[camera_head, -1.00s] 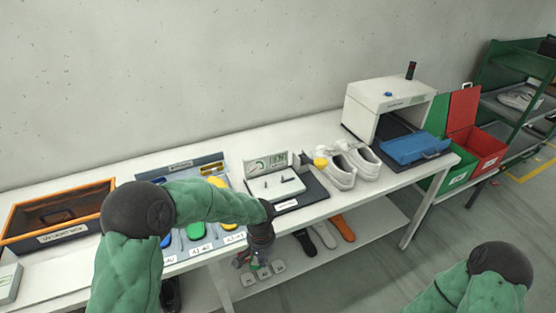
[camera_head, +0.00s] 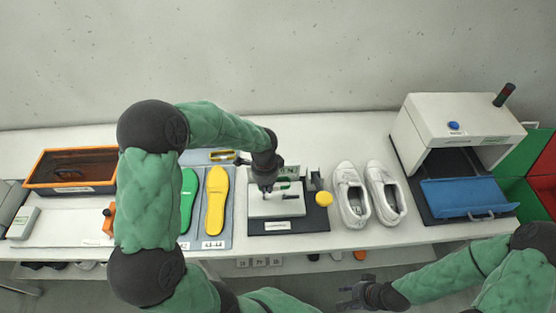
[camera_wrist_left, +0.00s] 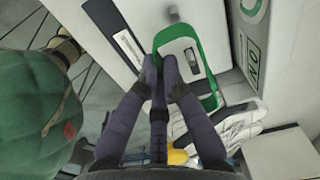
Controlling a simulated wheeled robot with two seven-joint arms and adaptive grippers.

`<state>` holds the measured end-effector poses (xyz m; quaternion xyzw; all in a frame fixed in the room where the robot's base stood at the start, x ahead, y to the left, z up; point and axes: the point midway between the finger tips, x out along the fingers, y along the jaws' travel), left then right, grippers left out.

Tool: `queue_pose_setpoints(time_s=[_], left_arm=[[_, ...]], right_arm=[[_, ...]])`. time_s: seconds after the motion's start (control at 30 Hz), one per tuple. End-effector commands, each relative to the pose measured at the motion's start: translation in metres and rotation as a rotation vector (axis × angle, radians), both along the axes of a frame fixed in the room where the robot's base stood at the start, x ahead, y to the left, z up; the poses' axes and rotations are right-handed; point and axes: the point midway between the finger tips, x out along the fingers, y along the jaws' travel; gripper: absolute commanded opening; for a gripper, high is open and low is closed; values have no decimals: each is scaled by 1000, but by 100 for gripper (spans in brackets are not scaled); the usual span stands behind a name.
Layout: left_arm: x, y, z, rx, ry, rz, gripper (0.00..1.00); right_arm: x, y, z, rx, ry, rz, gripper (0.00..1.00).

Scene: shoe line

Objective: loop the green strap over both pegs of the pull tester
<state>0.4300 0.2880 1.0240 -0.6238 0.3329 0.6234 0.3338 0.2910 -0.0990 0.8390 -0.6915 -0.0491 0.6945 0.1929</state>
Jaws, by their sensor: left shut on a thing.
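The pull tester (camera_head: 262,207) is a white block on a dark base at the middle of the table. My left gripper (camera_head: 267,190) is over it, shut on the green strap (camera_wrist_left: 208,97). In the left wrist view the strap is a closed loop, held at one side between the fingertips (camera_wrist_left: 164,68). One grey peg (camera_wrist_left: 173,14) stands clear of the loop. A dark piece (camera_wrist_left: 193,60) shows through the loop's opening; I cannot tell whether the loop is around it or only above it. My right gripper (camera_head: 354,298) is low in front of the table, its fingers too small to judge.
White shoes (camera_head: 367,195) stand right of the tester, beside a yellow knob (camera_head: 324,199). Green (camera_head: 188,198) and yellow (camera_head: 215,202) insoles lie on a grey board to its left. A scanner box (camera_head: 458,128) with a blue tray (camera_head: 465,196) is further right.

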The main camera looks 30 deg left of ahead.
Motion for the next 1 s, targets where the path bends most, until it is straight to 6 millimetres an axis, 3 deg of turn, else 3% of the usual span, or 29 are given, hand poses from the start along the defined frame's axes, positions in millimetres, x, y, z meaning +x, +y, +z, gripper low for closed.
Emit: queue_pose_setpoints(time_s=[0.37,1.0], left_arm=[[-2,4,-4,1,1,-41,0],[-2,4,-41,1,1,-39,0]], right_arm=[[-1,0,-2,1,3,0,40],[-1,0,-32,0,1,-1,40]])
